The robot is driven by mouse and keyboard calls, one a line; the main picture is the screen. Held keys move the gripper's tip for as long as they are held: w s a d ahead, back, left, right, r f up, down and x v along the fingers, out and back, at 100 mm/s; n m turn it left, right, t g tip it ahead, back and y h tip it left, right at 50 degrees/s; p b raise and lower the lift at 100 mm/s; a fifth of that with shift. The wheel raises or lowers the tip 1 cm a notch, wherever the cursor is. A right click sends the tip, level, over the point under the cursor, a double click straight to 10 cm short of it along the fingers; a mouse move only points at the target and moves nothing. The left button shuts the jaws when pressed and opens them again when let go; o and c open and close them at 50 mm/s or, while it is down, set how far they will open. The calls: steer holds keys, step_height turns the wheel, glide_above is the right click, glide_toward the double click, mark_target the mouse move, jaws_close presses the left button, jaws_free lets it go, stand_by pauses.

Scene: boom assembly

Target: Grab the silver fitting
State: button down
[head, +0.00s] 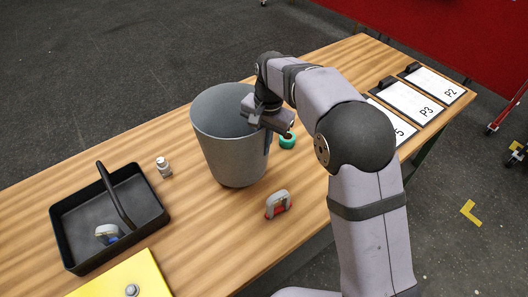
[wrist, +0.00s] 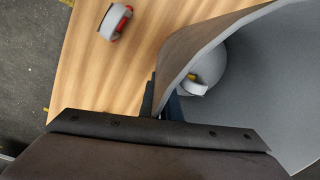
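Two small pieces could be the silver fitting, and I cannot tell which: a pale silvery piece (head: 163,167) standing on the table between the black tray and the bucket, and a round silver piece (head: 131,290) on the yellow board. My gripper (head: 266,135) is at the right rim of the grey bucket (head: 232,145), away from both. In the wrist view, its dark fingertips (wrist: 160,98) show close on either side of the bucket wall (wrist: 195,50). Whether they press on the wall is unclear.
A black tray (head: 68,219) with a handle holds a grey-and-blue piece. A grey-and-red clamp-like piece (head: 278,203) lies before the bucket, and a green ring (head: 287,142) beside it. A pale rounded thing (wrist: 210,65) is inside the bucket. Clipboards (head: 432,84) lie far right.

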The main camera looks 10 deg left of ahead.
mark_target(263, 159)
steer(key=shift+f+p, duration=0.5)
steer(key=shift+f, duration=1.35)
steer(key=c, duration=2)
jaws_free()
step_height(263, 159, up, 12)
steer(key=b, duration=0.2)
steer(key=shift+s+d, duration=0.2)
steer(key=shift+d, duration=0.25)
steer(key=o, duration=0.8)
steer(key=shift+r, duration=0.1)
